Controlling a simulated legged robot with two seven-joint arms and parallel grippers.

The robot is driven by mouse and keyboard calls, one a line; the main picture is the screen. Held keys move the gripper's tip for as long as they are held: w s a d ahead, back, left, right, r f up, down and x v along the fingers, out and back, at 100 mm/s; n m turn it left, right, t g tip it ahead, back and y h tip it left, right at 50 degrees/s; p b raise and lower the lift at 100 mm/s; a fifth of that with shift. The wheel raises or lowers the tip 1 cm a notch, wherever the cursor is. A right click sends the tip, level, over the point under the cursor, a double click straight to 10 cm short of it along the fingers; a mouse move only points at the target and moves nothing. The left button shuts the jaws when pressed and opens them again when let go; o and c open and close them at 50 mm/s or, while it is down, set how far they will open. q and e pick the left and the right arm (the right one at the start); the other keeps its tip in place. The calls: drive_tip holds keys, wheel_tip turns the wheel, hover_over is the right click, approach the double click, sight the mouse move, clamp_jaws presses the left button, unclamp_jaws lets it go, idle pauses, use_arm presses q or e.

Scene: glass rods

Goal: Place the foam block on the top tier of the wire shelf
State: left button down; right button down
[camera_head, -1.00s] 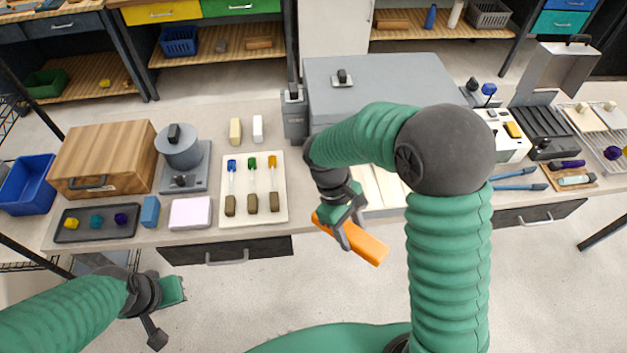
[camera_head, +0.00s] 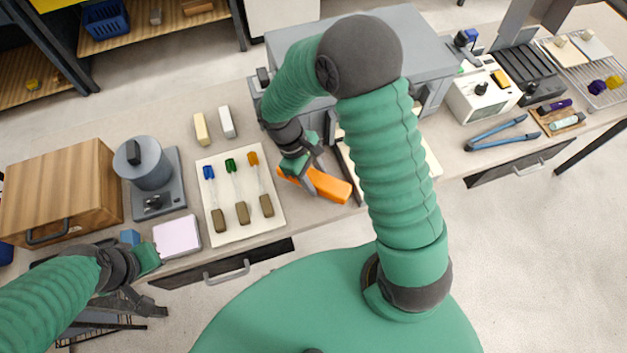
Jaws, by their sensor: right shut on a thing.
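An orange block (camera_head: 330,186), which looks like the foam block, is held in my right gripper (camera_head: 306,175). The gripper is shut on the block's left part, and the rest sticks out to the right. The block shows over the bench, just right of the white board with glass rods; whether it touches anything is unclear. My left gripper (camera_head: 146,284) is open and empty at the bench's front edge, below the pink block (camera_head: 177,237). A dark wire rack (camera_head: 100,325) shows partly at the lower left, behind my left arm; I cannot tell whether it is the wire shelf.
The white board (camera_head: 228,229) carries several rods. A wooden box (camera_head: 65,190) and a grey device (camera_head: 150,170) stand to its left. A large grey box (camera_head: 405,38) is behind my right arm. Blue-handled tongs (camera_head: 497,138) lie at right. The floor at lower right is clear.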

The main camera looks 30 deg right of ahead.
sight(315, 181)
drive_tip(key=f, duration=0.2)
drive_tip(key=w+f, duration=0.1)
drive_tip(key=shift+d+f, duration=0.2)
drive_tip(key=shift+f, duration=0.15)
drive_tip(key=shift+w+d+f, duration=0.1)
drive_tip(key=shift+w+f, duration=0.1)
drive_tip(key=shift+f, duration=0.1)
drive_tip(key=shift+s+r, duration=0.15)
drive_tip(key=shift+s, duration=0.2)
drive_tip(key=c, duration=1)
unclamp_jaws()
drive_tip(key=shift+a, duration=0.2)
drive_tip(key=shift+o, duration=1)
use_arm(q)
drive_tip(key=shift+w+d+f, duration=0.15)
drive_tip(key=shift+w+f, duration=0.15)
drive_tip(key=shift+w, duration=0.3)
use_arm(e)
drive_tip(key=shift+o, duration=0.4)
drive_tip(key=shift+d, duration=0.1)
